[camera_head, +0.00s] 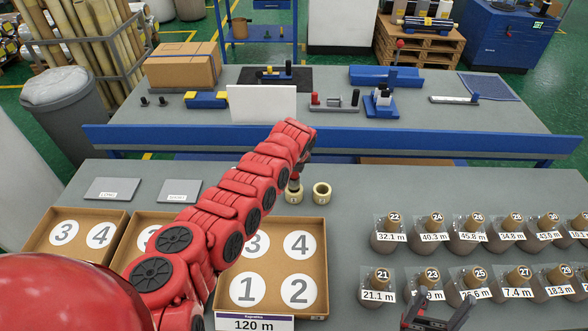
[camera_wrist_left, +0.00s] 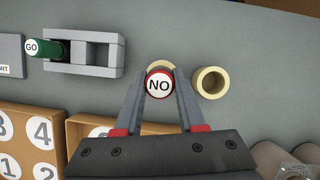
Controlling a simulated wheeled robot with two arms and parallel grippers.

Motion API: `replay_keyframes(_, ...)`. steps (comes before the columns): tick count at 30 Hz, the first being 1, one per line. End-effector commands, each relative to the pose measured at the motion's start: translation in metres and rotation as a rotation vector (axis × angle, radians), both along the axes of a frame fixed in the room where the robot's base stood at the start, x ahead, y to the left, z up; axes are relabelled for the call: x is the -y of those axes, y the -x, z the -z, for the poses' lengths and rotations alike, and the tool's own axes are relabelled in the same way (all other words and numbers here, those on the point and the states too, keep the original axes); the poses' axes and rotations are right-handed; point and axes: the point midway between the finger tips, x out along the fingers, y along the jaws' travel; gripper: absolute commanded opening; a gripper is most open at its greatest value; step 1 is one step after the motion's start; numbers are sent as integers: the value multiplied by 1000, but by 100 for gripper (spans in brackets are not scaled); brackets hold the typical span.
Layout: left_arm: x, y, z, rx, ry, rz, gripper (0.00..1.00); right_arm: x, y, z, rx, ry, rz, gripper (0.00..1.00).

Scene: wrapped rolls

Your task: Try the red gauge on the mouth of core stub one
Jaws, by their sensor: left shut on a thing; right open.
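My left gripper (camera_wrist_left: 159,95) is shut on the red gauge (camera_wrist_left: 159,84), whose round white end reads "NO". The gauge is lined up over a cream core stub (camera_wrist_left: 160,66), which it mostly covers in the left wrist view. In the head view this stub (camera_head: 293,196) stands under the left gripper (camera_head: 296,178). I cannot tell whether the gauge touches or enters its mouth. A second cream stub (camera_wrist_left: 210,82) stands just right, open and empty, also in the head view (camera_head: 322,194). My right gripper (camera_head: 442,308) is open and empty at the bottom edge.
A green GO gauge (camera_wrist_left: 46,48) rests at a grey holder (camera_wrist_left: 98,70), hidden by my arm in the head view. Cardboard trays (camera_head: 318,262) with numbered circles lie left and centre. Several labelled wrapped rolls (camera_head: 390,238) fill the right. Bare table lies right of the stubs.

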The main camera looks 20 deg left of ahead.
Motion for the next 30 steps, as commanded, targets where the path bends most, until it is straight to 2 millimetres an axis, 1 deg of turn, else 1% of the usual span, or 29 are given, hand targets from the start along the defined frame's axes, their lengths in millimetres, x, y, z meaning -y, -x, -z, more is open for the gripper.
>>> replay_keyframes(1, 0, 0, -7, 1, 0, -1, 0, 0, 0, -6, 0, 0, 0, 78)
replay_keyframes(15, 0, 0, -32, -2, -2, 0, 0, 0, 0, -28, 0, 0, 0, 78)
replay_keyframes(24, -1, 0, -48, 1, -1, -1, 0, 0, 0, -39, 0, 0, 0, 78)
replay_keyframes(30, -1, 0, -56, -2, -1, -2, 0, 0, 0, -44, 0, 0, 0, 78)
